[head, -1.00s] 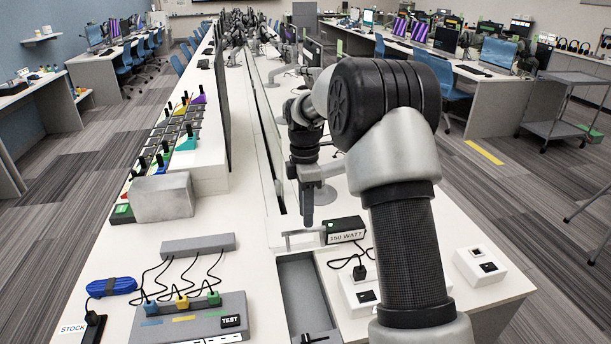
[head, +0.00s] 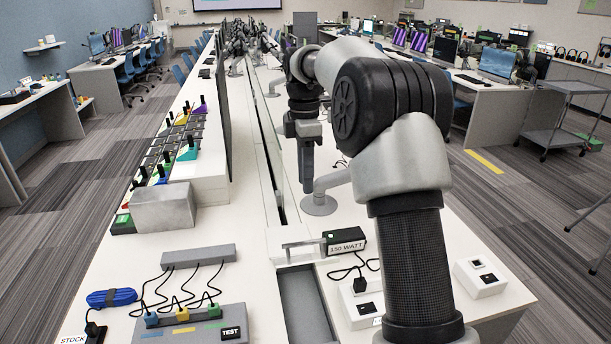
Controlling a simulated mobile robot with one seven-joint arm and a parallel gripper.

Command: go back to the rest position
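My gripper (head: 307,184) hangs pointing down over the white bench (head: 228,221), near its centre strip. It is beyond the black box labelled 150 WATT (head: 345,240) and apart from it. The fingers show as one dark narrow shape, so I cannot tell whether they are open or shut. No held object is visible. My arm rises at the right of the view and bends forward and left, hiding part of the bench behind it.
A grey test block (head: 190,325) with coloured plugs, a grey strip (head: 198,256) and a blue tool (head: 111,298) lie at the front left. A grey metal box (head: 162,207) stands behind them. A grey recess (head: 301,299) and white socket boxes (head: 480,276) are at the front.

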